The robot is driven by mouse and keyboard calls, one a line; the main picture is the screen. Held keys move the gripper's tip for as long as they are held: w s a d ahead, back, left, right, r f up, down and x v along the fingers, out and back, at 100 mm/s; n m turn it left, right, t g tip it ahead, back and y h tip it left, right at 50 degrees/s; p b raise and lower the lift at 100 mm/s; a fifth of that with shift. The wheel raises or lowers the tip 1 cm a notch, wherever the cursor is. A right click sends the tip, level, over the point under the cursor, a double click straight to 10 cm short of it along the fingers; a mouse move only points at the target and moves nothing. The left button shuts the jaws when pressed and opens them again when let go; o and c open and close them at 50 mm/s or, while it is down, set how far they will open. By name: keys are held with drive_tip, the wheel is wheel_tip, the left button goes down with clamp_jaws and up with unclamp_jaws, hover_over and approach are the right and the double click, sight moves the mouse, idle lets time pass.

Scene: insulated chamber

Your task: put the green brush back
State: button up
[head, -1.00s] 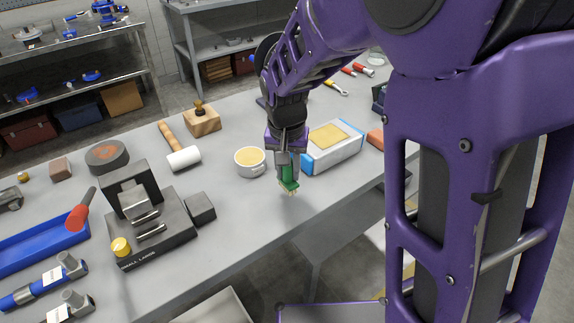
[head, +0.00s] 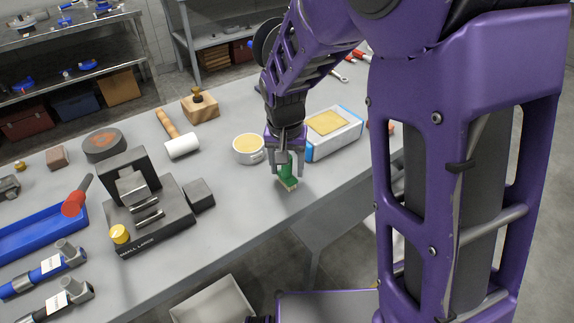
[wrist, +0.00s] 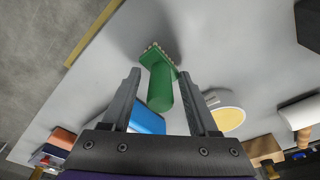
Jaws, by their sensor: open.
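The green brush (head: 286,172) is on the grey bench near its front edge, with its pale bristles down on the bench top. In the wrist view the brush (wrist: 160,85) has its green handle pointing back between the two fingers. My gripper (head: 286,170) is open around the handle, with a gap showing on each side. The wrist view also shows the open fingers of my gripper (wrist: 160,76) apart from the handle.
A white cup with yellowish contents (head: 248,148) stands just left of my gripper. A blue-and-white box with a yellow top (head: 333,134) is close on the right. A dark block stand (head: 150,218) is further left. The bench front edge is close.

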sight(286, 183)
wheel_tip(286, 183, up, 12)
drive_tip(key=s+p, duration=0.1)
drive_tip(key=p, duration=0.1)
drive_tip(key=shift+s+a, duration=0.15)
drive_tip(key=shift+s, duration=0.25)
